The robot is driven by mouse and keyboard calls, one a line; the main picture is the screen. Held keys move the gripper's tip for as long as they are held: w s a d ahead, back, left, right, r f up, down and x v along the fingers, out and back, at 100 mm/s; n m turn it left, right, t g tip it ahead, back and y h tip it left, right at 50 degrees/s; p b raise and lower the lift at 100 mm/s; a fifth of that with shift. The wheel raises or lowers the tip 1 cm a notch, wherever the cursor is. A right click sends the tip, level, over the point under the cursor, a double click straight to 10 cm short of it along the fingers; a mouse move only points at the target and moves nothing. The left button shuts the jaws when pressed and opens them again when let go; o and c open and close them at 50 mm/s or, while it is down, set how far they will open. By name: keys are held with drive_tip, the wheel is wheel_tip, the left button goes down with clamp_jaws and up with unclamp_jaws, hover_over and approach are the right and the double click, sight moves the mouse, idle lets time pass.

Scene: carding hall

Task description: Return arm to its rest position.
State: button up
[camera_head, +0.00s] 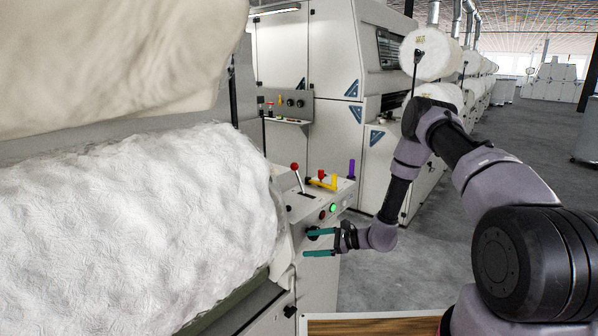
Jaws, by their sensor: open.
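My gripper (319,243) is in the middle of the view, with its two teal fingers apart and nothing seen between them. It points left, in front of the side of a light grey control box (327,205). The upper finger overlaps a dark round part on the box; I cannot tell whether they touch. My arm reaches in from the right edge, rises to a bent joint and drops to the gripper.
A big white fibre roll (140,220) fills the left. Grey floor (440,260) lies open behind my arm.

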drive_tip(key=s+d+r+n+g+h, duration=0.1)
drive_tip(key=s+d+r+n, duration=0.15)
drive_tip(key=r, duration=0.85)
drive_tip(key=s+d+r+n+g+h, duration=0.15)
drive_tip(key=r+n, duration=0.25)
drive_tip(key=r, duration=0.6)
drive_tip(key=s+d+r+n+g+h, duration=0.1)
drive_tip(key=s+r+n, duration=0.2)
drive_tip(key=r, duration=0.8)
drive_tip(key=s+d+r+n+t+h, duration=0.1)
drive_tip(key=s+d+r+t+h, duration=0.1)
drive_tip(key=s+d+r, duration=0.3)
drive_tip(key=s+d+r+n+t+h, duration=0.2)
drive_tip(key=s+d+r, duration=0.3)
drive_tip(key=s, duration=0.5)
drive_tip(key=s+d+r+n+t+h, duration=0.1)
drive_tip(key=s+d+r+h, duration=0.3)
drive_tip(key=s+r, duration=0.4)
drive_tip(key=shift+s+d+r+t, duration=0.2)
drive_tip(key=shift+d+t, duration=0.2)
drive_tip(key=shift+t, duration=0.45)
drive_tip(key=shift+w+h, duration=0.1)
drive_tip(key=shift+h, duration=0.15)
drive_tip(key=shift+c, duration=0.3)
